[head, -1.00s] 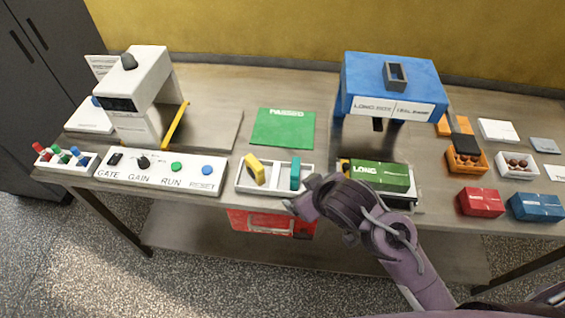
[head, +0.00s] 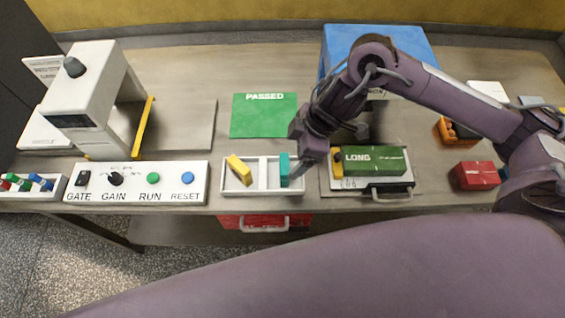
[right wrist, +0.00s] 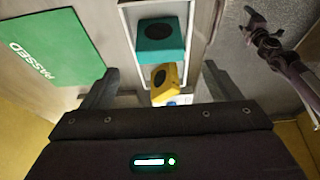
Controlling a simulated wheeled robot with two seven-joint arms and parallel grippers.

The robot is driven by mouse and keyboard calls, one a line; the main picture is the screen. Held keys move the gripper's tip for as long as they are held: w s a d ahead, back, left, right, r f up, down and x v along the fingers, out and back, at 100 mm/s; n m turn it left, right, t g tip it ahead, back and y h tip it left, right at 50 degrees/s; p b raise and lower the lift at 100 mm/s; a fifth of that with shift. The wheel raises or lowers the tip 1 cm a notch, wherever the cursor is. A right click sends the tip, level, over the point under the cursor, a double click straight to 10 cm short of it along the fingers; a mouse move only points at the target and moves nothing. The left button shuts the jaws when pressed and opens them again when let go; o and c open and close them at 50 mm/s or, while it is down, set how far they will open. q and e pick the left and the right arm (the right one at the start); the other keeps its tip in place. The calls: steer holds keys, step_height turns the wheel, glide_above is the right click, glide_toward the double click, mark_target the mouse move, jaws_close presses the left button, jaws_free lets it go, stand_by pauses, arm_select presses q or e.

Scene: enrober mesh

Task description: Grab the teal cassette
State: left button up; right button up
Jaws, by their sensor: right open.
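The teal cassette (head: 284,169) stands upright in the right compartment of a white two-part tray (head: 262,194). In the right wrist view the teal cassette (right wrist: 160,42) shows its top, with a dark round mark, ahead of the space between the fingers. My right gripper (head: 303,166) is right beside it on its right, tilted down. In the right wrist view its fingers (right wrist: 160,84) are spread and nothing is between them. Whether a finger touches the cassette, I cannot tell.
A yellow cassette (head: 239,170) leans in the tray's left compartment. A green PASSED mat (head: 263,116) lies behind the tray. A green LONG box (head: 374,160) sits on a plate to the right. A button panel (head: 137,184) is to the left, a blue stand (head: 404,42) behind.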

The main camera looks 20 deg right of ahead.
mark_target(285, 163)
steer(key=shift+x, duration=1)
steer(key=p+x, duration=0.1)
steer(key=x, duration=0.2)
steer(key=shift+a+f, duration=0.1)
steer(key=shift+f, duration=0.3)
steer(key=shift+a+f, duration=0.15)
steer(key=shift+f, duration=0.25)
steer(key=shift+w, duration=0.1)
steer(key=c, duration=1)
arm_select(q)
steer(key=shift+s+r, duration=0.25)
steer(key=shift+r, duration=0.5)
arm_select(e)
steer(key=shift+c, duration=0.5)
steer(key=shift+r, duration=0.1)
